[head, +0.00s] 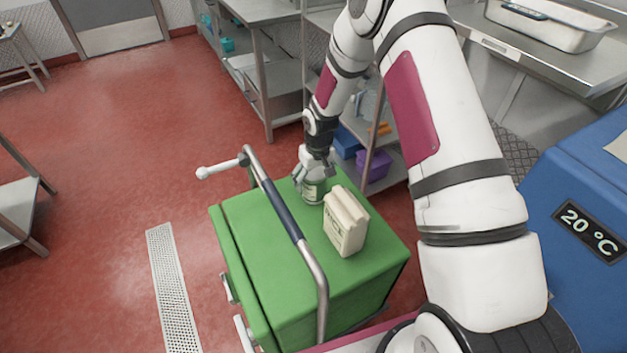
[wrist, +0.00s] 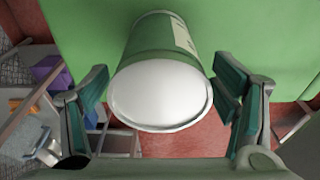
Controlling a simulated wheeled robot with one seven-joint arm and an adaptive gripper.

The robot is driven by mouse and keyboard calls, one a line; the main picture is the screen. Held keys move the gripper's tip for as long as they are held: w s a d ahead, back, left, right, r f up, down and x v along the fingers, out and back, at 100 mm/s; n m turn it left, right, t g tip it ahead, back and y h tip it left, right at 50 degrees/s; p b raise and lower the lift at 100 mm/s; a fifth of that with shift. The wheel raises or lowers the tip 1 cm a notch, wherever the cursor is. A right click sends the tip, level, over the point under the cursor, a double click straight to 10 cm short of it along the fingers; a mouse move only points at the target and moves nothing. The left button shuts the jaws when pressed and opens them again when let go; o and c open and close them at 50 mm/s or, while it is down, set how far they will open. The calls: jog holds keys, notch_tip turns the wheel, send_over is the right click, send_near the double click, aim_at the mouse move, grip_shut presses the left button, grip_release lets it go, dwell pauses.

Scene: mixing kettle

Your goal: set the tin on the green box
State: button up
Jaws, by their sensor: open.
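The green tin (head: 313,188) with a pale label stands on top of the green box (head: 272,262), near its far edge. In the wrist view the tin (wrist: 160,95) shows its round white end towards the camera, with the green box top (wrist: 90,25) behind it. My gripper (head: 313,178) is at the tin from above. In the wrist view its two fingers (wrist: 160,105) stand apart, one on each side of the tin. A gap shows on the left; the right finger is close to the tin, and I cannot tell whether it touches.
A cream carton (head: 345,222) stands on the green box, right of the tin. A metal handle bar (head: 287,218) rises over the box's left part. Shelving with a purple bin (head: 374,166) is behind. A blue unit (head: 585,215) stands at right. Red floor is open at left.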

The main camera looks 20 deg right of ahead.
jog(key=r, duration=0.3)
jog(key=s+r, duration=0.1)
jog(key=r, duration=0.7)
jog(key=shift+s+d+r, duration=0.2)
jog(key=shift+s, duration=0.2)
jog(key=s+d+r+t+h, duration=0.1)
jog(key=s+r, duration=0.5)
jog(key=r, duration=0.4)
jog(key=s+r, duration=0.6)
jog(key=r, duration=0.4)
jog(key=s+r+m+t, duration=0.1)
jog(key=s+r, duration=0.2)
jog(key=s, duration=0.7)
jog(key=s+r+m, duration=0.1)
jog(key=s+r, duration=0.3)
jog(key=s, duration=0.7)
jog(key=shift+s+a+r+t+y, duration=0.25)
jog(key=shift+s+a+t+y, duration=0.05)
jog(key=shift+a+t, duration=0.15)
